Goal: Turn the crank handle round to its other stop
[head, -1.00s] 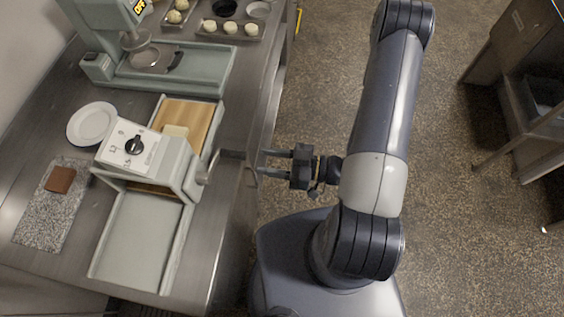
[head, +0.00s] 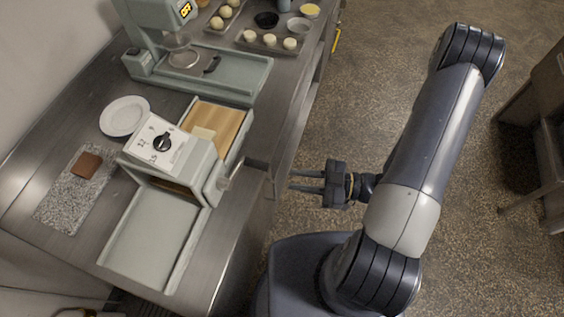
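The crank (head: 225,183) is on the right side of a pale green machine with a white dial panel (head: 161,143). Its short grey arm slants up and right from the hub, over the bench. My gripper (head: 290,181) is right of the crank, beyond the bench's front edge. Its two dark fingers point left toward the bench, with a gap between them and nothing in it. The gripper is clear of the crank. The crank's grip is small and hard to make out.
A mixer-like machine (head: 150,40), a plate (head: 124,116), a brown block on a stone slab (head: 62,203) and dough trays (head: 268,44) are on the steel bench (head: 60,145). Another steel table (head: 540,140) stands at right. Open floor lies between.

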